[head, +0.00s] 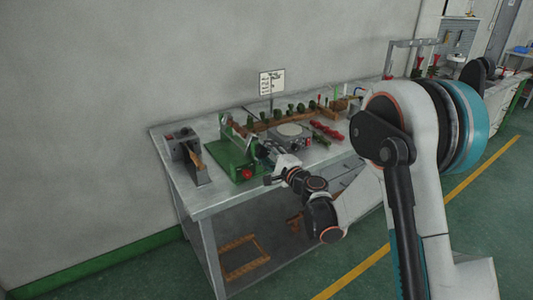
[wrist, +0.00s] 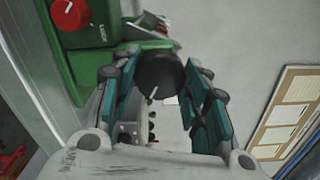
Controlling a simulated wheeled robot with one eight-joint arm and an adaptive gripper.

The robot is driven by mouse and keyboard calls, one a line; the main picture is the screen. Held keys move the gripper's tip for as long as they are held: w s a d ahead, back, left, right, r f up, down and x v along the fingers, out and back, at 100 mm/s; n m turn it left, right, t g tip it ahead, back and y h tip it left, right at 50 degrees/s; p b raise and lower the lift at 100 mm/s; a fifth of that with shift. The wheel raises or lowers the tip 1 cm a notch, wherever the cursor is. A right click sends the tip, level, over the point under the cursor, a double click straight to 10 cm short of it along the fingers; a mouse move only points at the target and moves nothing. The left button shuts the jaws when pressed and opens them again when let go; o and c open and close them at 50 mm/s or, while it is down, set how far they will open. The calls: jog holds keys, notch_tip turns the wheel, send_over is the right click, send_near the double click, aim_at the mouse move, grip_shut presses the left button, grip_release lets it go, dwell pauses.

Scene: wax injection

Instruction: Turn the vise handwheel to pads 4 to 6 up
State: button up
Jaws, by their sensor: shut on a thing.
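The handwheel is hidden there. I cannot read which pads face up.
A wooden frame (head: 243,257) lies on the lower shelf.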

jog(key=shift+m, duration=6.4)
jog(key=o, duration=1)
jog(key=shift+o, duration=0.2)
jog(key=shift+d, duration=0.1)
jog(key=v, duration=1.2)
